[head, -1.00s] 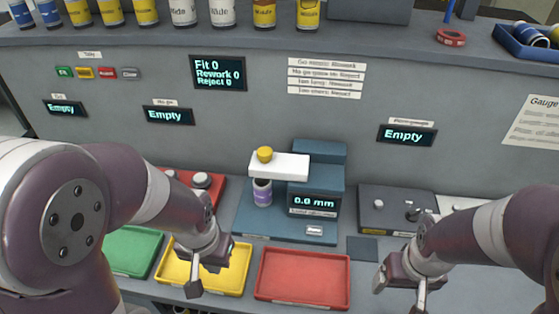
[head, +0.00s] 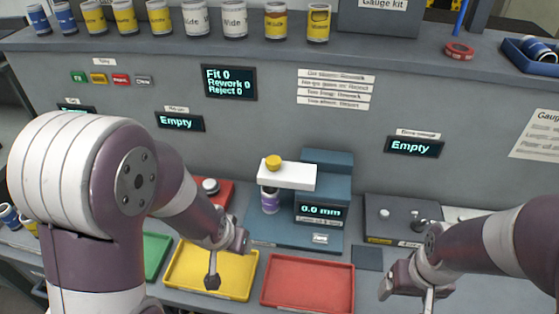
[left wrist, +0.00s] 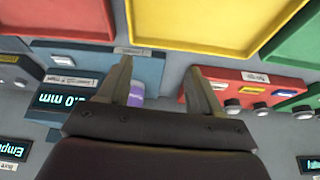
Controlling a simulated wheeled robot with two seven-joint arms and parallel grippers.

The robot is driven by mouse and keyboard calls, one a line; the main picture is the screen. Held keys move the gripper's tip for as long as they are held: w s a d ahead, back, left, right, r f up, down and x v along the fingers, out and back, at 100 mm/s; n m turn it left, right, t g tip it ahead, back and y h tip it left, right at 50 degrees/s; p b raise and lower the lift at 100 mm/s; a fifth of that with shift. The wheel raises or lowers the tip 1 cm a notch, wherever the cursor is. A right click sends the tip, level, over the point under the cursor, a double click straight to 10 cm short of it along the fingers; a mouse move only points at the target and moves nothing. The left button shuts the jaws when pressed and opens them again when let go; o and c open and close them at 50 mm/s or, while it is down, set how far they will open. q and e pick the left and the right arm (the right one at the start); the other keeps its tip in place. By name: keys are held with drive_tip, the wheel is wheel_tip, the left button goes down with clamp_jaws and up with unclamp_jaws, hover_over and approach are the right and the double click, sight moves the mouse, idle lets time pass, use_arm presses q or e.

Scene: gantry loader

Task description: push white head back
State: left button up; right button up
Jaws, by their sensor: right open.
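The white head (head: 300,178) is a flat white block with a yellow knob (head: 273,162) on top, at the upper front of the blue gauge stand (head: 333,180). A purple can (head: 270,202) stands under its left part. The stand's display reads 0.0 mm. My left gripper (head: 212,280) hangs over the yellow tray, in front and left of the stand. In the left wrist view its fingers (left wrist: 160,72) are apart with nothing held, and the purple can (left wrist: 137,94) shows beyond them. My right gripper (head: 408,292) is open and empty at the lower right, away from the stand.
Green (head: 154,262), yellow (head: 182,290) and red (head: 307,306) trays line the front of the bench. A red unit (left wrist: 240,85) stands left of the gauge stand, partly behind my left arm. A dark grey fixture (head: 385,233) stands to its right.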

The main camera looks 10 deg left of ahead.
use_arm(q)
drive_tip(key=w+d+r+m+t+h+p, duration=0.1)
drive_tip(key=w+d+r+t+p, duration=0.15)
drive_tip(key=w+t, duration=0.45)
drive_tip(key=t+h+p, duration=0.2)
drive_tip(key=t+p, duration=0.2)
drive_tip(key=t, duration=0.2)
approach(270, 168)
drive_tip(key=w+p, duration=0.1)
drive_tip(key=w, duration=0.2)
drive_tip(key=w+d, duration=0.1)
drive_tip(key=w, duration=0.3)
drive_tip(key=w+d+p, duration=0.1)
drive_tip(key=w, duration=0.3)
drive_tip(key=shift+w+p, duration=0.1)
drive_tip(key=shift+p, duration=0.25)
drive_tip(key=shift+w+f, duration=0.1)
drive_tip(key=shift+w, duration=0.25)
use_arm(e)
wheel_tip(270, 168, up, 11)
drive_tip(key=shift+f, duration=0.2)
drive_tip(key=shift+w, duration=0.1)
